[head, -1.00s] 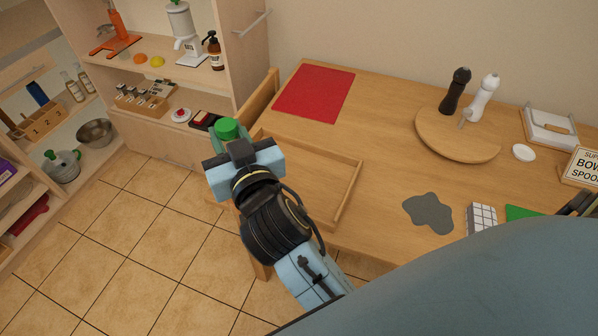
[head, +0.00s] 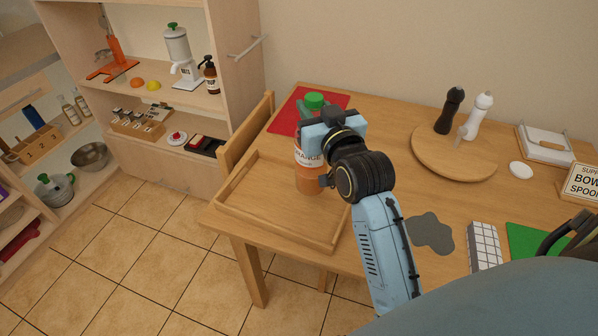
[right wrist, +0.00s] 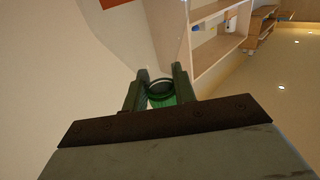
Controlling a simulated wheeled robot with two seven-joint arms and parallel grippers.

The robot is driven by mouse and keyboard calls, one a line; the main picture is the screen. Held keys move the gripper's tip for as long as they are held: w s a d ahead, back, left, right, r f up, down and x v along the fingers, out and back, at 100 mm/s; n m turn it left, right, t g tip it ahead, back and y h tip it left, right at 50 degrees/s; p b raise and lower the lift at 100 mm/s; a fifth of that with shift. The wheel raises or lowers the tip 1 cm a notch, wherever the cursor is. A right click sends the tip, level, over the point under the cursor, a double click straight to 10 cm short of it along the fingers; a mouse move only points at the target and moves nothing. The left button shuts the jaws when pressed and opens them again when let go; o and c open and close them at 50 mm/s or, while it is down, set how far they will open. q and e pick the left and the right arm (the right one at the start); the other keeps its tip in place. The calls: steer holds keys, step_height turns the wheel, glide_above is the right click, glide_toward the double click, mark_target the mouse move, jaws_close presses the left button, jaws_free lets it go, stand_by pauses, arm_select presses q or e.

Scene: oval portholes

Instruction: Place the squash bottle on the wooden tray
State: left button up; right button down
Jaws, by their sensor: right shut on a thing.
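The squash bottle (head: 309,180) has a green cap, a white label with orange lettering and orange contents. My right gripper (head: 312,122) is shut on its upper part and holds it upright. In the right wrist view the two fingers (right wrist: 160,84) stand on either side of the green cap (right wrist: 163,98). The wooden tray (head: 262,193) is a shallow, empty, rimmed tray at the table's left front. The bottle's lower end shows against the tray's back right part; I cannot tell whether it touches. My wrist hides part of the bottle. My left gripper is not in view.
A red mat (head: 285,120) lies behind the bottle. A round board (head: 455,160) with dark and white mills stands to the right. A grey patch (head: 430,232) and a white gridded block (head: 485,247) lie nearer. A chair back (head: 245,133) stands at the table's left edge.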

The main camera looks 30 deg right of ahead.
step_height(320, 180, down, 8)
steer(key=b, duration=0.2)
steer(key=c, duration=1.1)
jaws_free()
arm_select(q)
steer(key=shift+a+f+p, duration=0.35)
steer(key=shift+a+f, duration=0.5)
arm_select(e)
steer(key=s+a, duration=0.2)
steer(key=s, duration=1)
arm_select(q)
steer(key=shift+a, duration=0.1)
